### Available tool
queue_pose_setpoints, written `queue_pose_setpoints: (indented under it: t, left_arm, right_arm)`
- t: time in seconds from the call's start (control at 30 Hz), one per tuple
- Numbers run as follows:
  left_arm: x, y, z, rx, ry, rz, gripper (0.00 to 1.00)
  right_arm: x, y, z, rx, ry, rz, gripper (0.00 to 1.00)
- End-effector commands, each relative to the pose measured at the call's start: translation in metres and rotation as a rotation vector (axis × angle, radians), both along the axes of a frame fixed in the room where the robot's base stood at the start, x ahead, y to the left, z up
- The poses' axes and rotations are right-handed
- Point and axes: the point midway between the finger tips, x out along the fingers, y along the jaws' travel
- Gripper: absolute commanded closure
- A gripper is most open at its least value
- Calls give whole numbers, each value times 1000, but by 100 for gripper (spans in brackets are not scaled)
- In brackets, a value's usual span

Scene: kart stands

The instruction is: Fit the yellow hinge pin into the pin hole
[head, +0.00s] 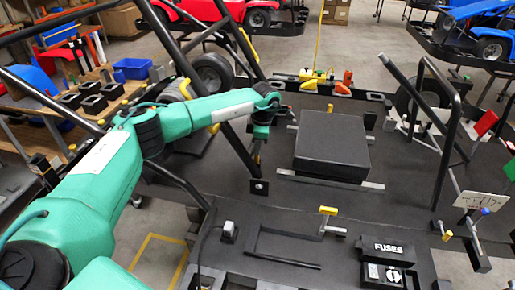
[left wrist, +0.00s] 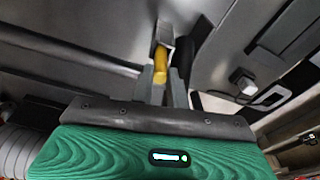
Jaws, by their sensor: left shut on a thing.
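My left gripper (head: 257,150) hangs down from the green arm beside the black slanted tube, over the dark kart deck. In the left wrist view its grey fingers (left wrist: 165,82) are shut on the yellow hinge pin (left wrist: 160,58). A grey metal piece (left wrist: 165,33) shows just beyond the yellow part; I cannot tell whether it is the pin's shaft or a bracket. In the head view only a small bit of yellow (head: 257,158) shows at the fingertips. I cannot make out the pin hole. My right gripper is not in view.
A black box (head: 332,140) stands on the deck right of the gripper. A yellow-topped clamp (head: 328,211) and a FUSES box (head: 388,248) are nearer. Black frame tubes (head: 235,130) rise close to the arm. A blue bin (head: 132,69) sits on the left shelf.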

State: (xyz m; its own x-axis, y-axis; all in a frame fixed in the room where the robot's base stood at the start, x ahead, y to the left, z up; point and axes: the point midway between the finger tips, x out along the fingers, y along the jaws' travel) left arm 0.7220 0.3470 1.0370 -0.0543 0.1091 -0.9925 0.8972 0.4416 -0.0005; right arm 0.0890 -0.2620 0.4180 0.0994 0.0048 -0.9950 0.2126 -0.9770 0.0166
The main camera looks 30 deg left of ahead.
Motion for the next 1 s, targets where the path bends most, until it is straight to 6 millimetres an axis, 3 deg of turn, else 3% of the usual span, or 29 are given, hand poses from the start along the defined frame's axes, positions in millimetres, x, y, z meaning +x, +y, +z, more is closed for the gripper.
queue_pose_setpoints:
  t: [0.23, 0.27, 0.37, 0.73, 1.0]
  left_arm:
    - [0, 0, -4, 0, 0, 0, 100]
    - [0, 0, -4, 0, 0, 0, 81]
    - [0, 0, -3, 1, 0, 0, 63]
    - [1, -1, 5, 0, -1, 0, 63]
    - [4, -7, 59, -1, -3, -1, 63]
  right_arm:
    - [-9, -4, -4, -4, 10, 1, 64]
    - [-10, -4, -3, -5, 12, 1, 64]
    - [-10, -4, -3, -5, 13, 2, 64]
    - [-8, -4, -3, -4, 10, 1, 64]
    - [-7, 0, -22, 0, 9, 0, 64]
